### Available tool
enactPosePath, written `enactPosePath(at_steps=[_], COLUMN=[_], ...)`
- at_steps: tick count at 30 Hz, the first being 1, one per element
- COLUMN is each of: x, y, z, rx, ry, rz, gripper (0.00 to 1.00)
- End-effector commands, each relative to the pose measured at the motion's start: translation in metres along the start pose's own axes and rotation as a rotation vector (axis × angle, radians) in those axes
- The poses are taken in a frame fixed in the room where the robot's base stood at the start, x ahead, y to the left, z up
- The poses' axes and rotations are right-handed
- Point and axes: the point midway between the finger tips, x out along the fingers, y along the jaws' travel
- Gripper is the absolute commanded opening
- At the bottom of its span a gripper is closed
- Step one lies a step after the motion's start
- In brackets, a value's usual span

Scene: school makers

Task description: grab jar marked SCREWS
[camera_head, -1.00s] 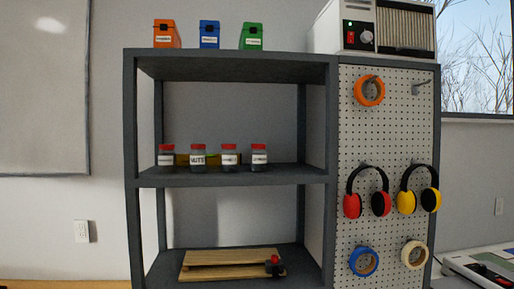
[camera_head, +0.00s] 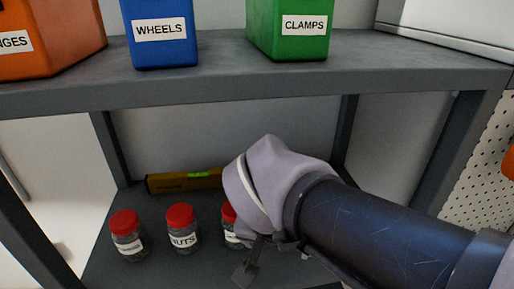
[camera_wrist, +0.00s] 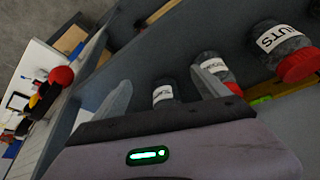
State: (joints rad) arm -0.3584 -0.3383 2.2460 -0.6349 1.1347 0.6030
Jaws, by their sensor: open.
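Red-lidded jars stand in a row on the middle shelf (camera_head: 150,270). The leftmost jar (camera_head: 128,236) has a label I cannot read. The jar beside it (camera_head: 182,230) reads NUTS and also shows in the wrist view (camera_wrist: 285,45). A third jar (camera_head: 230,228) is partly hidden by my gripper (camera_head: 247,268); it shows in the wrist view (camera_wrist: 212,68) behind one finger. The end jar (camera_wrist: 163,96) appears between my open fingers (camera_wrist: 162,85), and my arm hides it in the head view. I cannot surely read SCREWS on any label.
A yellow level (camera_head: 185,181) lies behind the jars. The upper shelf (camera_head: 225,80) is close above my arm and carries an orange box (camera_head: 55,40), a blue WHEELS box (camera_head: 160,35) and a green CLAMPS box (camera_head: 290,30). A shelf post (camera_head: 445,150) stands right.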

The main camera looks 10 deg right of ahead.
Motion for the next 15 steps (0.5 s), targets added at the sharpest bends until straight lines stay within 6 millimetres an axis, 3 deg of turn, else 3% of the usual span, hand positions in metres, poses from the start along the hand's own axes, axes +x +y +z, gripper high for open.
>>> enactPosePath(at_steps=[6,14,15], x=[0.024,0.040,0.051], y=[0.001,0.001,0.001], z=[-0.059,-0.095,-0.093], rx=[0.004,0.002,0.000], ry=[-0.003,-0.002,-0.005], rz=[0.003,0.001,0.002], gripper=[0.85,0.85,0.85])
